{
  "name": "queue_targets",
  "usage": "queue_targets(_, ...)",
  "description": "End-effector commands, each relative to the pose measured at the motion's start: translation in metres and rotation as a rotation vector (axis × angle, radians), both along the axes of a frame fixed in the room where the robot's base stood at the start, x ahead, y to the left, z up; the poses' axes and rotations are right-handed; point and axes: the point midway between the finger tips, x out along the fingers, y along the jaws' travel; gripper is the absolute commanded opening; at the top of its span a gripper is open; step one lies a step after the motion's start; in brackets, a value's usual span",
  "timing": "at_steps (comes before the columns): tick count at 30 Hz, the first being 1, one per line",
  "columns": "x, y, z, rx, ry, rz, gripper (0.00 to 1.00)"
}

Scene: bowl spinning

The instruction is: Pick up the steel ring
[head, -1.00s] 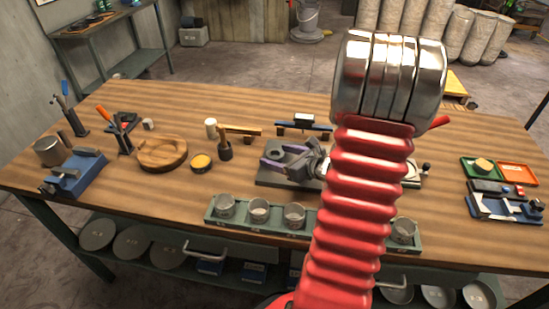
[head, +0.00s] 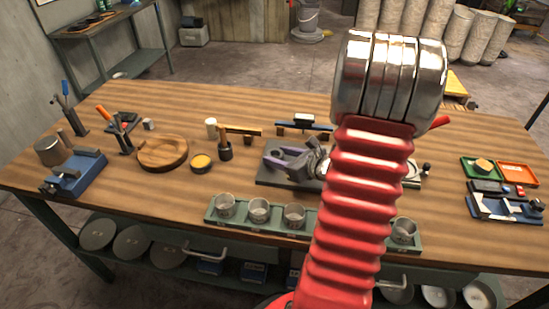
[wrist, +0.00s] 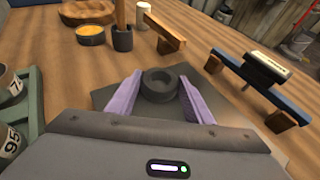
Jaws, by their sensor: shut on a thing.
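The steel ring (wrist: 159,84) is a thick dark grey ring with a round hole, seen in the wrist view between the two purple fingers. My gripper (wrist: 158,90) is shut on the ring, with one finger at each side. The ring is over the dark base plate (wrist: 110,97); I cannot tell whether it still touches it. In the head view my gripper (head: 283,156) is low over the same plate, left of my red arm, which hides part of the plate.
A green rack (head: 245,226) with several metal cups stands in front. A wooden dish (head: 163,153), a yellow tin (head: 201,163) and a mallet lie to the left. A blue bar on wooden blocks (head: 304,126) is behind. Green and orange trays (head: 517,174) are at right.

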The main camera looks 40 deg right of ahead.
Motion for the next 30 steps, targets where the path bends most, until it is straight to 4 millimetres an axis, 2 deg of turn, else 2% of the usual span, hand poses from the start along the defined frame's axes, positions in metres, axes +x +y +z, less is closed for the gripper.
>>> queue_targets(4,0.0,0.0,0.001,-0.001,-0.001,-0.001,0.14)
queue_targets(11,0.0,0.0,0.001,-0.001,-0.001,-0.001,0.14)
queue_targets(17,0.0,-0.001,0.009,-0.003,-0.002,0.0,0.14)
queue_targets(23,0.0,-0.001,0.03,-0.004,-0.004,0.0,0.14)
queue_targets(30,0.0,-0.001,0.065,-0.005,-0.003,0.0,0.14)
